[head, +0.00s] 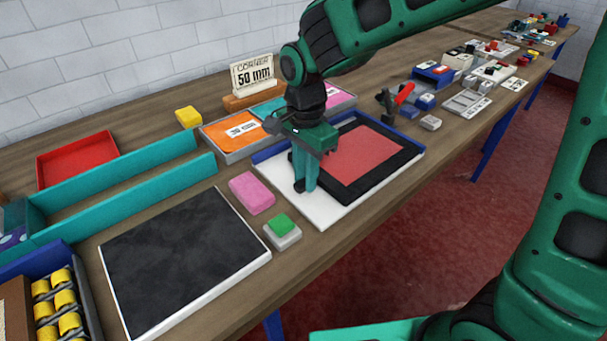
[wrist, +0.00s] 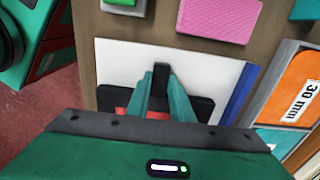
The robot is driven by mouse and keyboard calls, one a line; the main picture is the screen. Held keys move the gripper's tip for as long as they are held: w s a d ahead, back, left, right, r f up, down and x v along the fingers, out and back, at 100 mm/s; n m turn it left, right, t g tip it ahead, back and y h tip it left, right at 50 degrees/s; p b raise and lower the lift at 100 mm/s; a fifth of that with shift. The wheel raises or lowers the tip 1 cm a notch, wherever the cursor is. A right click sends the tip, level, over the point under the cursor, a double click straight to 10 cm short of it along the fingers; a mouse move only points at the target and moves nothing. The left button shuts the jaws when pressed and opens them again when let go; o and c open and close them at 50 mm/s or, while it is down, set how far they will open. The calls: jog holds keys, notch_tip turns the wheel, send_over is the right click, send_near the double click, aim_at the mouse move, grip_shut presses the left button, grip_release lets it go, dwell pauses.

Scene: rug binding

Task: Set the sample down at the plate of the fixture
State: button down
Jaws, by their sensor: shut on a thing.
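The sample looks like a red panel with a wide black border (head: 363,155); part of it shows beneath my fingers in the wrist view (wrist: 195,106). It lies over the white plate of the fixture (head: 333,211), which has blue edge strips (head: 268,151). The plate also shows in the wrist view (wrist: 120,62). My gripper (head: 304,186) points down over the plate's left part, shut on a small dark tab (wrist: 161,76) by the sample's border. The tab seems part of the sample, but the fingers hide the join. I cannot tell whether the sample touches the plate.
A pink block (head: 252,192) and a grey block with a green top (head: 281,229) sit just left of the plate. A dark panel (head: 183,252) lies further left. A tray with an orange card (head: 233,131) is behind. A red-handled tool (head: 402,94) stands to the right.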

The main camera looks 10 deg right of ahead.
jog(key=c, duration=1.6)
grip_release()
jog(key=shift+f, duration=0.1)
jog(key=shift+o, duration=0.2)
notch_tip(320, 180, up, 12)
